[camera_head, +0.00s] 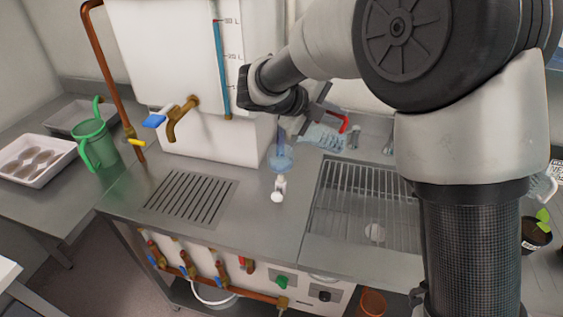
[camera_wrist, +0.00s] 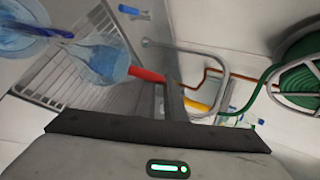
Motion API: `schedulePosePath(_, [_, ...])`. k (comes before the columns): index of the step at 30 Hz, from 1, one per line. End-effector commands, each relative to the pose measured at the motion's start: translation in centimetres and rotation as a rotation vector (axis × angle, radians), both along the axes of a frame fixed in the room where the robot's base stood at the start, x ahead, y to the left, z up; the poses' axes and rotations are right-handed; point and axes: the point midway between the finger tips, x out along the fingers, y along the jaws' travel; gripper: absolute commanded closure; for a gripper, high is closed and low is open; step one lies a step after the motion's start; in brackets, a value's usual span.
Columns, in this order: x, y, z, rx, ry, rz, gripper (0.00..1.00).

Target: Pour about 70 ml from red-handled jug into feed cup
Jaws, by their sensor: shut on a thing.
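The red-handled jug (camera_head: 322,137) is clear with blue liquid in it, tipped on its side above the bench, mouth to the left. It also shows in the wrist view (camera_wrist: 103,60), where its red handle (camera_wrist: 147,75) lies at my jaws. My gripper (camera_head: 318,112) is shut on that handle. A clear cup (camera_head: 281,158) with pale blue liquid, apparently the feed cup, stands left of and below the jug's mouth. It is partly cut off in the wrist view (camera_wrist: 22,42). A dark blue streak, seemingly a liquid stream, runs between mouth and cup. The cup's level is unreadable.
A small white fitting (camera_head: 278,190) is in front of the cup. A wire rack (camera_head: 345,205) lies to the right, and a slotted drain (camera_head: 190,197) to the left. A white tank (camera_head: 175,60) with a brass tap stands behind. A green jug (camera_head: 97,145) is far left.

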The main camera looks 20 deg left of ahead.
Motion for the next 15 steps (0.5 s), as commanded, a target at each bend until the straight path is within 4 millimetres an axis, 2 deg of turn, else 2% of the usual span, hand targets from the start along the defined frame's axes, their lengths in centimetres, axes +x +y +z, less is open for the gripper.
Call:
schedulePosePath(6, [0.2, -0.4, -1.0, 0.079, 0.036, 0.002, 1.00])
schedulePosePath(8, [0.2, -0.6, -0.4, 0.106, 0.054, 0.004, 1.00])
schedulePosePath(15, [0.5, -1.2, -1.8, 0.212, 0.107, 0.003, 1.00])
